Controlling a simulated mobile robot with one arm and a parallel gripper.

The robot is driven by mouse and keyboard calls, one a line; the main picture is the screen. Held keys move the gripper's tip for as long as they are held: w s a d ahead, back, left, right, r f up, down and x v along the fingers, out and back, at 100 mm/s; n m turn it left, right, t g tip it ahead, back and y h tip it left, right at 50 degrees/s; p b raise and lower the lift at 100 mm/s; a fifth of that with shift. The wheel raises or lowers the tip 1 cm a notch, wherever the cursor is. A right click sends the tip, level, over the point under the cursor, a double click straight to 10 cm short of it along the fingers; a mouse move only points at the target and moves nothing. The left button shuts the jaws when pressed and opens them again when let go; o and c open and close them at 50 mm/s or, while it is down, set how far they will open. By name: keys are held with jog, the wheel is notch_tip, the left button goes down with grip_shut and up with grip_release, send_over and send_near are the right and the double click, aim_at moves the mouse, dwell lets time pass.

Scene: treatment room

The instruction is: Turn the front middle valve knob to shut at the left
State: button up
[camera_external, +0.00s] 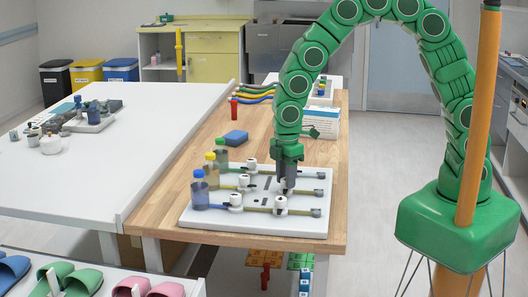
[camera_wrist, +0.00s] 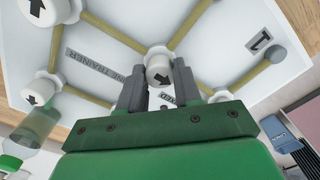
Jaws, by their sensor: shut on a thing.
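The valve board (camera_external: 200,220) is a white panel on the wooden table, with tan pipes and several white knobs. My gripper (camera_external: 285,190) points down at the front middle valve knob (camera_external: 281,204). The external view is too small to read the arrow.
Other white knobs stand close by, one at the front left (camera_external: 236,201) and one at the back (camera_external: 252,166). Bottles, including a blue-capped one (camera_external: 199,190), line the board's left side.

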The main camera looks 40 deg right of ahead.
jog(key=o, duration=1)
jog(key=shift+o, duration=0.2)
jog(key=shift+r, duration=0.1)
notch_tip(320, 180, up, 8)
jog(key=shift+f, duration=0.2)
jog(key=shift+d, duration=0.1)
